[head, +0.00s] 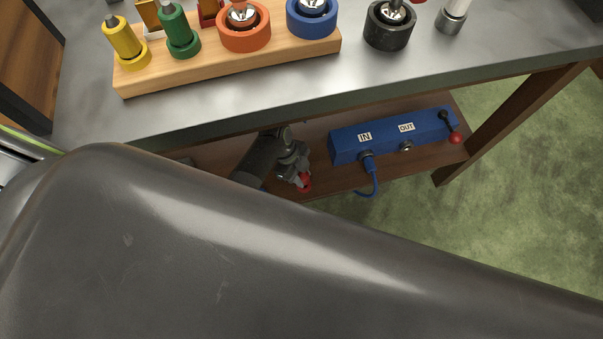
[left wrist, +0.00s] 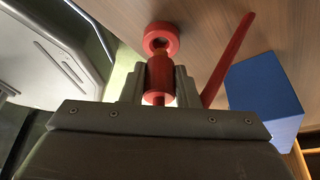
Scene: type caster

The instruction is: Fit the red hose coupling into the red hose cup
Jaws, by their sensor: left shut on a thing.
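My left gripper (head: 297,168) reaches down beside the lower shelf in the head view. In the left wrist view its two fingers are shut on the red hose coupling (left wrist: 160,82), a red cylinder with an orange-brown tip. The red hose cup (left wrist: 162,32), a thick ring, lies just beyond the tip against the brown wooden surface. The tip overlaps the cup's opening in the picture; I cannot tell whether it is inside. A small red part (head: 305,182) shows at the gripper's end in the head view; which piece it is I cannot tell. My right gripper is not in view.
A blue box (head: 375,138) marked IN and OUT sits on the shelf (head: 330,180) right of the gripper; it also shows in the left wrist view (left wrist: 262,95). A red strip (left wrist: 230,60) lies between. The metal worktop (head: 230,110) overhangs the arm.

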